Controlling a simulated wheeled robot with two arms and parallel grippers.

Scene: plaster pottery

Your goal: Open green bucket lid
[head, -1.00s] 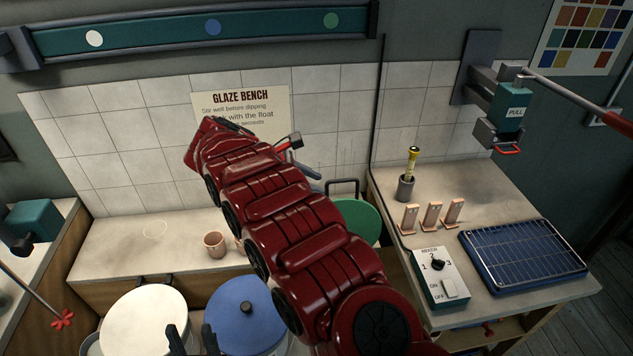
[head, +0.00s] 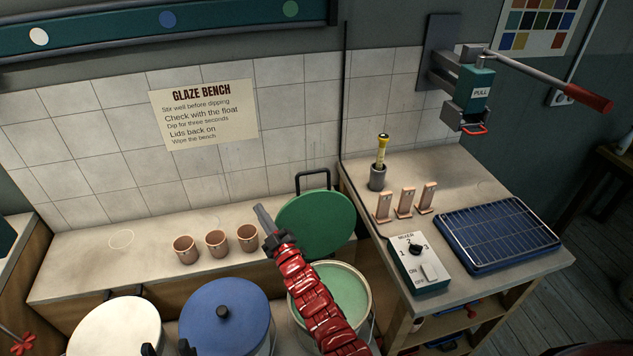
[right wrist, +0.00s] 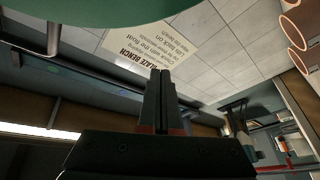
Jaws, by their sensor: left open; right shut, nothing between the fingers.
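The green lid (head: 325,222) stands tilted up behind the green bucket (head: 367,300), its black handle (head: 313,182) at the top. The bucket is uncovered and shows pale green glaze (head: 345,288) inside. My right gripper (head: 263,217) is shut and empty, at the left edge of the lid; I cannot tell whether it touches. In the right wrist view its closed fingers (right wrist: 162,88) point toward the wall, with the lid (right wrist: 110,10) across the top. My right arm hides part of the bucket. My left gripper (head: 168,349) is open at the bottom edge, by the blue lid.
A white lid (head: 115,328) and a blue lid (head: 225,315) cover buckets to the left. Three clay cups (head: 217,244) stand on the bench behind. A mixer switch box (head: 420,262), a blue rack tray (head: 500,235) and a pull press (head: 470,90) are at the right.

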